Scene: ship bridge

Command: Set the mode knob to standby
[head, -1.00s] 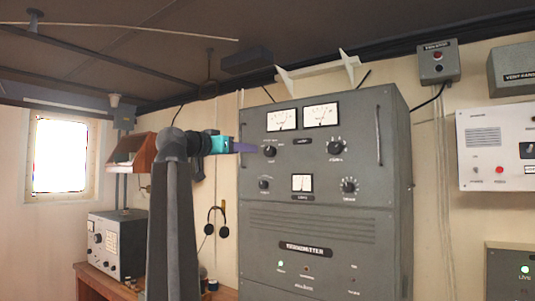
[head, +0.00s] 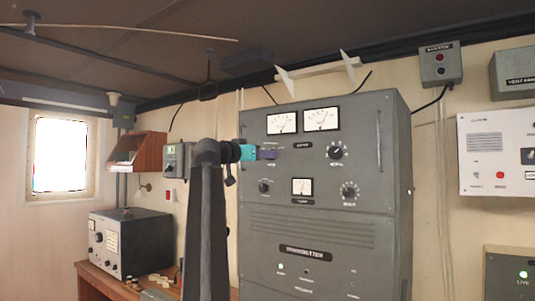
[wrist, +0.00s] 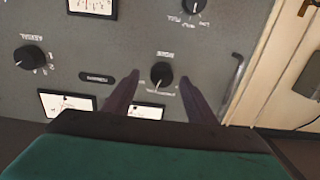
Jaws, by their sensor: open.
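The mode knob (wrist: 161,75) is a round black knob on the grey cabinet front, seen upside down in the wrist view. A pale pointer mark shows on its lower edge there, toward small lettering that I cannot read. My gripper (wrist: 159,73) is open, with one dark finger on each side of the knob and a visible gap to both. Whether the fingertips reach past the knob's face is unclear. In the head view my gripper (head: 266,154) is at the cabinet's upper left and hides the knob.
The grey transmitter cabinet (head: 320,262) carries other knobs, such as one at upper right (head: 334,152), and several meters, including an upper-left one (head: 282,123). A vertical handle (head: 379,138) stands at its right edge. A desk radio (head: 117,243) is at left.

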